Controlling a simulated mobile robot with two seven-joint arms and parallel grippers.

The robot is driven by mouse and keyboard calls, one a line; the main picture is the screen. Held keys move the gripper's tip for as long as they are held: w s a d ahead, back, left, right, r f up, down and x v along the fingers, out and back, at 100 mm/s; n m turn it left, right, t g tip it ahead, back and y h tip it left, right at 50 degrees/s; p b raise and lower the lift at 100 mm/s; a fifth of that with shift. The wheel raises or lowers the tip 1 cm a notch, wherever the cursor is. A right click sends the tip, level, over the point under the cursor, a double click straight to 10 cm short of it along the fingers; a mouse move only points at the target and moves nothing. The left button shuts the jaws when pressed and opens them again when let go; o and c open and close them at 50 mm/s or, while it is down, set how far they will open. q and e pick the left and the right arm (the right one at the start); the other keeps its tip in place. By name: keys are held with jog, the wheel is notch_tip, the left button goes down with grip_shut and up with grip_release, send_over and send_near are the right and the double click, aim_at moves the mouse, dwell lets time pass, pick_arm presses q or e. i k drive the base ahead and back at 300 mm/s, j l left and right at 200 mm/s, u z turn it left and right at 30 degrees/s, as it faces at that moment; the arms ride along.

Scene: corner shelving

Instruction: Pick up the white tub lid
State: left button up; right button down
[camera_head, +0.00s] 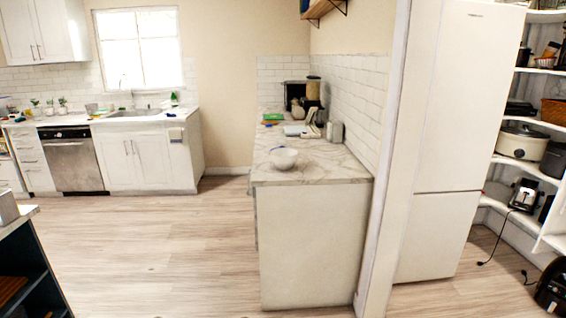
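I cannot make out a white tub lid for certain in the head view. A flat pale thing (294,130) lies on the marble-topped counter (315,168), behind a white bowl (284,158); it is too small to identify. On the corner shelving (497,160) at the right stands a white pot with a dark-rimmed lid (522,142). Neither of my grippers shows in this view.
A tall white fridge (455,110) stands between the counter and the shelving. A toaster (524,195) sits on a low shelf, its cord hanging to the floor. A dark shelf unit (35,265) is at lower left. The wooden floor (170,250) is clear in the middle.

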aim_at(284, 158)
jog(key=i+l, duration=0.15)
jog(key=i, duration=0.25)
jog(key=i+l+u, duration=0.1)
jog(key=i, duration=0.35)
jog(key=i+l, duration=0.25)
jog(key=i, duration=0.15)
